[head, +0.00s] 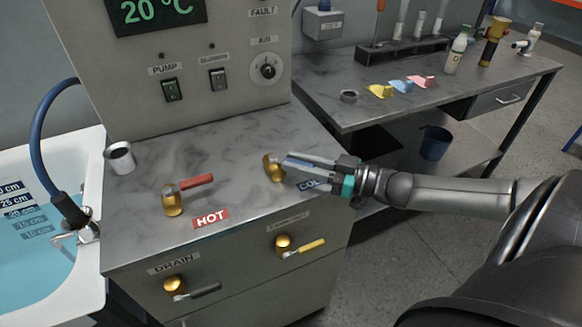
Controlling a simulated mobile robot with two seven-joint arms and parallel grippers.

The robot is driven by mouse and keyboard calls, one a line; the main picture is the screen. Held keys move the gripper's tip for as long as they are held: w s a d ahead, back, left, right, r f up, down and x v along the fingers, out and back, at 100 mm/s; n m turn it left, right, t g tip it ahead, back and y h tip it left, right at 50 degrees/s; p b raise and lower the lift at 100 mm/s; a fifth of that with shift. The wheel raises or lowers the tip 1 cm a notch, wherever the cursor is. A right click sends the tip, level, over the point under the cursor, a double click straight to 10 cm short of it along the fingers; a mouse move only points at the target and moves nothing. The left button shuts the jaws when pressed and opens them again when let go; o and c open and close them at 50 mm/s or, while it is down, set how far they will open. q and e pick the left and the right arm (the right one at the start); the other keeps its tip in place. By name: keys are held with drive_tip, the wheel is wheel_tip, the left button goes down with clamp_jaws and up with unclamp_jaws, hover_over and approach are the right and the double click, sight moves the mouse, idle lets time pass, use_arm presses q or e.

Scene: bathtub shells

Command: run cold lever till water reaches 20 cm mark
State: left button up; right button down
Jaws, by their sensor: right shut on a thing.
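The cold lever has a round brass base (273,168) on the grey marbled top, and its blue handle lies between my fingers. My right gripper (288,160) reaches in from the right and is shut on the cold lever; its fingers hide much of the handle. The COLD label (309,184) is partly covered by the gripper. The tub (90,160) at the left holds blue water (35,262). The water's edge lies close to the 20 cm mark (20,211); the 15 and 10 cm marks show through the water. My left gripper is not in view.
The drain lever (200,291) and a yellow lever (305,248) are on the front panel. A side bench (440,90) at the back right carries bottles and coloured pieces.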

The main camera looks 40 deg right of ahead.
idle(0.3)
drive_tip(key=c, duration=0.7)
unclamp_jaws()
drive_tip(key=p+v, duration=0.4)
drive_tip(key=v, duration=1.1)
drive_tip(key=shift+w+d+p, duration=0.1)
drive_tip(key=shift+d+p, duration=0.2)
drive_tip(key=shift+p, duration=0.1)
drive_tip(key=shift+c, duration=0.4)
